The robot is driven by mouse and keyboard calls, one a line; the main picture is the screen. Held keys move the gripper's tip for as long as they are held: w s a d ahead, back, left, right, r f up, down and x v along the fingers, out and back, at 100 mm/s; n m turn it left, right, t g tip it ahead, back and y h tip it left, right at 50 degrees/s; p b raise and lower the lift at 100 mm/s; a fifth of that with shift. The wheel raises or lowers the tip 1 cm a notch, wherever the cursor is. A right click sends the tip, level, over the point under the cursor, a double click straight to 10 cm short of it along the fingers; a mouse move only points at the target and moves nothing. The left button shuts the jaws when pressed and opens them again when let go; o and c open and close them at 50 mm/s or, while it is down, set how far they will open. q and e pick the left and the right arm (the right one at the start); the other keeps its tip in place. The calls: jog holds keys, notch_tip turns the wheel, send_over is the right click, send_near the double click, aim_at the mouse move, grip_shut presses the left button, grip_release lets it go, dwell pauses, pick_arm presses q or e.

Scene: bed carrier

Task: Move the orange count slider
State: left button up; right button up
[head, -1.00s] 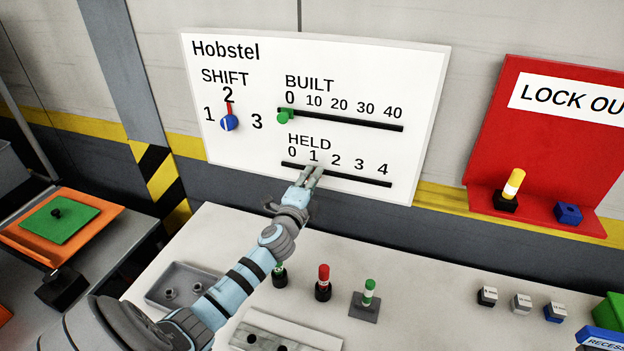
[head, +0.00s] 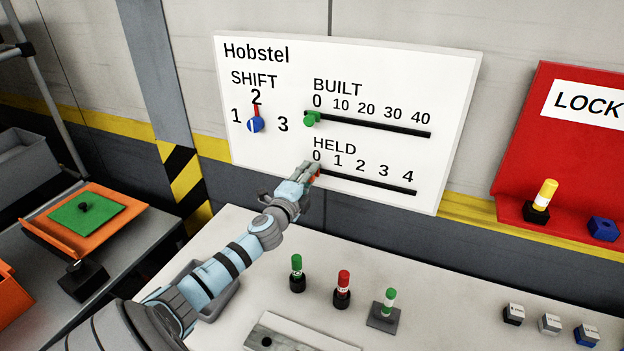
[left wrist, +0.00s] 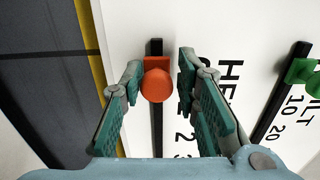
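The orange count slider (left wrist: 157,85) sits on the black HELD track (left wrist: 157,130) of the white Hobstel board, near the 0 end. In the head view only a sliver of orange (head: 317,178) shows beside my left gripper (head: 311,168), just below the 0. In the left wrist view my left gripper (left wrist: 158,68) is open. Its fingers stand on either side of the orange slider, close to it, with narrow gaps visible. The gripper hides part of the HELD lettering. My right gripper is not in view.
Above, a green slider (head: 311,118) sits at 0 on the BUILT track. A blue SHIFT knob (head: 256,125) is to the left. Below the board, a pale bench holds green (head: 297,270), red (head: 343,285) and green-white (head: 388,300) pegs. A red lockout board (head: 570,150) is at right.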

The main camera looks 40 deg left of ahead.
pick_arm(q)
jog(key=shift+o, duration=0.7)
jog(key=shift+a+f, duration=0.2)
jog(key=shift+s+d, duration=0.25)
jog(key=v, duration=1.1)
jog(key=shift+s, duration=0.3)
jog(key=shift+a, duration=0.15)
